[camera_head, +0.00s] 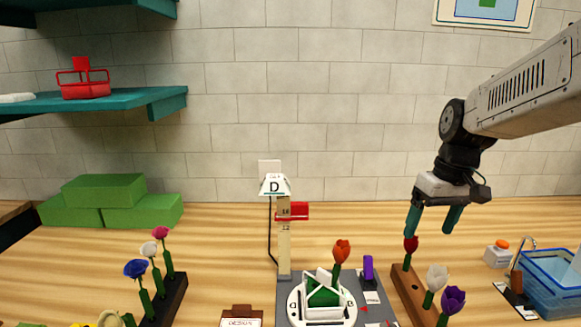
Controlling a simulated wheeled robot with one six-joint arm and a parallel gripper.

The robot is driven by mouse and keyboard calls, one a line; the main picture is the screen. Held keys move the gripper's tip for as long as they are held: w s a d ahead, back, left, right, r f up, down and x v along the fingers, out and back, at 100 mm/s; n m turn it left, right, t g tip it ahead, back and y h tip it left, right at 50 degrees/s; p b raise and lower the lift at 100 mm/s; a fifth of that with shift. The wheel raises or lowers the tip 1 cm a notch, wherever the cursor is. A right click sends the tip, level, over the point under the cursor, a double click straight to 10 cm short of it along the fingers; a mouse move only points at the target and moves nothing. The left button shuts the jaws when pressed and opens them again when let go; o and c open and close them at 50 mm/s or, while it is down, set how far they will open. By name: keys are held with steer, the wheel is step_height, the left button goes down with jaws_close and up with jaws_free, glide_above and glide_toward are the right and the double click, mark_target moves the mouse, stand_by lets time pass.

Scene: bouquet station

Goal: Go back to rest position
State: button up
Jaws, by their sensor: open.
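My gripper (433,219) is at the right, pointing down with its two teal fingers apart and nothing held between them. A dark red flower (410,245) in the brown wooden rack (408,289) stands just below the left finger. In this view its bloom is close to that fingertip; I cannot tell whether they touch. A white flower (437,277) and a purple flower (452,300) stand in the same rack, nearer the front.
A grey station with a white round dish (296,312) and an orange-red flower (341,252) stands at centre, beside a post with a lamp (275,185). A dark rack (176,297) of flowers is left. A blue basin (556,297) is right. Teal shelves (130,101) hang upper left.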

steer(key=s+a+m, duration=0.1)
steer(key=s+a, duration=0.1)
steer(key=s, duration=0.9)
steer(key=s+a+m+h, duration=0.1)
steer(key=s+a, duration=0.1)
steer(key=s, duration=1)
steer(key=shift+a+t, duration=0.2)
steer(key=shift+t, duration=0.2)
